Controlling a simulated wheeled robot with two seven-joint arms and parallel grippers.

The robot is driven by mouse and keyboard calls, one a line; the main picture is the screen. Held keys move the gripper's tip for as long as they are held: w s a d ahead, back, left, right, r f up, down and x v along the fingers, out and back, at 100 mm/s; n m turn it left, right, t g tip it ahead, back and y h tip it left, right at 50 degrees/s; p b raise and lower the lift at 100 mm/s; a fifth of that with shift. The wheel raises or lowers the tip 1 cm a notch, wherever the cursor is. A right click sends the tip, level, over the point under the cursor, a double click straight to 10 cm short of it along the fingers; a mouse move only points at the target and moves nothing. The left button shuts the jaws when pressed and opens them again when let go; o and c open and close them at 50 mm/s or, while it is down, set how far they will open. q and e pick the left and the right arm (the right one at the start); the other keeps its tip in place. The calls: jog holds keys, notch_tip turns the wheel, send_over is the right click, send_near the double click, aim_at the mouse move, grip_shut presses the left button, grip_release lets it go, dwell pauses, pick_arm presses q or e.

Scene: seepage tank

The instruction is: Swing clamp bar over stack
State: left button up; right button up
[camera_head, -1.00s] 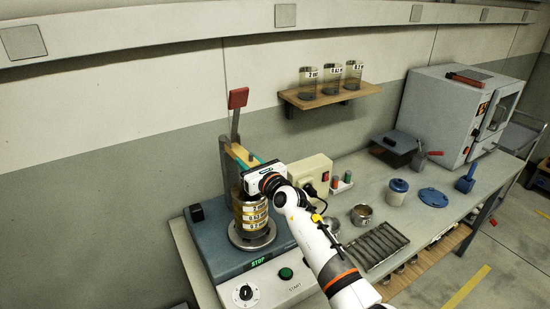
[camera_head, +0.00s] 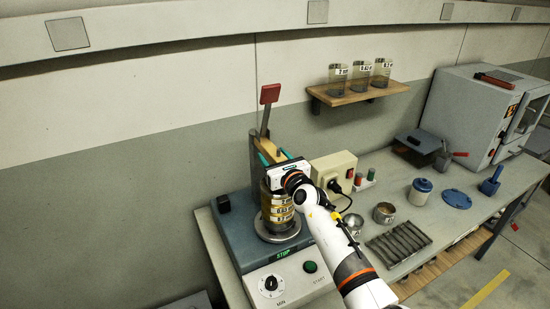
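A stack of brass sieves (camera_head: 277,211) with white labels stands on the shaker's round plate, its top hidden by my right gripper. The yellowish clamp bar (camera_head: 267,147) reaches forward from the grey upright post (camera_head: 254,160) behind the stack. A lever with a red grip (camera_head: 269,94) rises beside the post. My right gripper (camera_head: 276,157) is over the stack at the near end of the bar. Its teal fingers show apart, one on each side of the bar; contact with the bar cannot be made out. My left gripper is out of view.
The shaker base (camera_head: 230,236) has a dial and a green START button. A beige box (camera_head: 334,168) with a plug stands right of the stack. Metal pots, a blue-lidded jar (camera_head: 420,192) and a slotted rack (camera_head: 398,243) lie farther right. A shelf (camera_head: 357,95) holds labelled beakers.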

jog(key=shift+d, duration=0.1)
jog(key=shift+s+d+p, duration=0.3)
jog(key=shift+s, duration=0.1)
jog(key=v, duration=1.1)
jog(key=shift+p, duration=0.3)
jog(key=shift+a, duration=0.1)
